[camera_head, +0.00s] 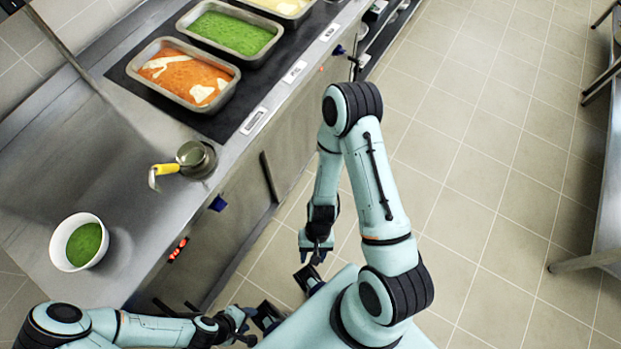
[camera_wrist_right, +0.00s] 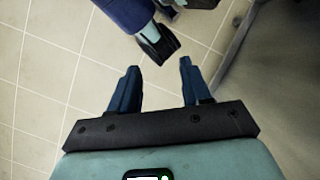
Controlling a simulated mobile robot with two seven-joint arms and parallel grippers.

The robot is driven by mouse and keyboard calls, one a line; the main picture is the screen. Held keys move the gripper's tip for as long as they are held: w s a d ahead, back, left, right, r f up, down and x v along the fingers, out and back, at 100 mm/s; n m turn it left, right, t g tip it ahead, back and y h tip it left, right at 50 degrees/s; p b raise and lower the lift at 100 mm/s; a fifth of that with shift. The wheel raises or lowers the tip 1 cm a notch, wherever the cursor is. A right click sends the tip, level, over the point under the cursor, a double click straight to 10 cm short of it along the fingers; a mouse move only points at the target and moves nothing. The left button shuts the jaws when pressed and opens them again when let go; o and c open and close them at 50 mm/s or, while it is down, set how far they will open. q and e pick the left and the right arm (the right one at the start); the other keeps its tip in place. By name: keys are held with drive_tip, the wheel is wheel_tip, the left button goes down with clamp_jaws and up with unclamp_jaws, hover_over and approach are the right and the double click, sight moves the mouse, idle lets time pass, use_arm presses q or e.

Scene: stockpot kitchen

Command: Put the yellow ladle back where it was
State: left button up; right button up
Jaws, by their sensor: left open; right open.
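The yellow ladle's handle (camera_head: 166,169) sticks out to the left from a small round metal pot (camera_head: 208,163) on the steel counter. Its hooked end points toward the bowl side of the counter, and I cannot make out its scoop clearly in the pot. My left gripper (camera_head: 248,324) is open, low beside the counter front and well away from the ladle. My right gripper (camera_head: 316,258) hangs over the floor in front of the counter. In the right wrist view it (camera_wrist_right: 158,88) is open with nothing between its fingers.
A white bowl of green food (camera_head: 60,252) stands on the counter near the left. Trays of orange soup (camera_head: 232,88), green soup (camera_head: 274,48) and pale food (camera_head: 308,14) sit in a dark well at the back. Tiled floor (camera_head: 480,170) is open at right; a steel table (camera_head: 606,215) edges it.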

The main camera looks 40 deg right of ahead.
drive_tip(key=f+n, duration=0.1)
drive_tip(key=s+a+f+n+t, duration=0.1)
drive_tip(key=a+f+n, duration=0.1)
drive_tip(key=f, duration=0.1)
drive_tip(key=shift+s+f, duration=0.1)
drive_tip(key=shift+s, duration=0.05)
use_arm(q)
drive_tip(key=shift+r, duration=0.1)
drive_tip(key=shift+w+r+p, duration=0.3)
drive_tip(key=shift+r+p, duration=0.25)
drive_tip(key=shift+r, duration=0.05)
drive_tip(key=shift+w+r+p, duration=0.3)
drive_tip(key=shift+r+p, duration=0.2)
drive_tip(key=shift+r, duration=0.05)
use_arm(e)
drive_tip(key=shift+w+r+t, duration=0.15)
drive_tip(key=shift+w+r, duration=0.15)
drive_tip(key=shift+r, duration=0.35)
drive_tip(key=shift+w+r+t, duration=0.15)
drive_tip(key=shift+w+r, duration=0.15)
drive_tip(key=shift+r, duration=0.3)
